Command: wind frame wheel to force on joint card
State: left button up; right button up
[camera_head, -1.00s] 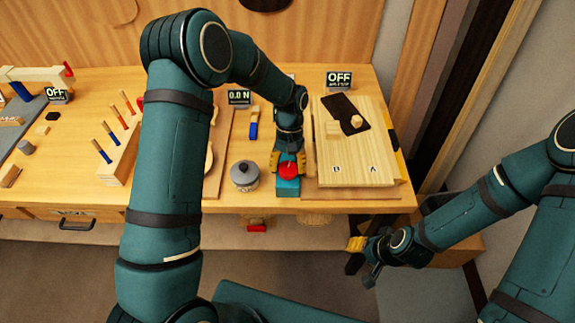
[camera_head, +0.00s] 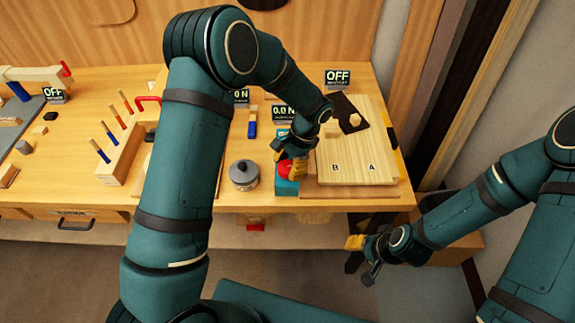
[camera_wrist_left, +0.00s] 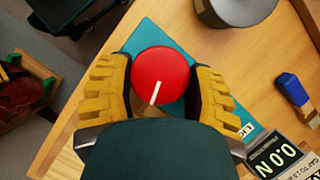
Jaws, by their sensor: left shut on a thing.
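The red frame wheel (camera_head: 284,170) sits on a teal base (camera_head: 287,188) near the bench's front edge. In the left wrist view the wheel (camera_wrist_left: 160,75) is round, with a white line pointing towards the bottom of the picture. My left gripper (camera_head: 289,165) is shut on the wheel, one yellow finger on each side. A small display (camera_head: 284,113) behind it reads 0.0 N, and it also shows in the left wrist view (camera_wrist_left: 278,160). I cannot make out the joint card. My right gripper (camera_head: 358,254) hangs empty before the bench; its opening is unclear.
A grey lidded pot (camera_head: 244,175) stands left of the wheel. A blue-ended piece (camera_head: 252,129) lies behind. A peg rack (camera_head: 125,155) is further left.

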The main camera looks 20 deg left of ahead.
pick_arm(q)
jog(key=shift+m+t+y, duration=0.3)
jog(key=shift+m+t, duration=0.1)
jog(key=shift+m, duration=0.9)
jog(key=o, duration=1.2)
jog(key=v, duration=1.2)
jog(key=shift+s+d, duration=0.1)
jog(key=shift+s, duration=0.05)
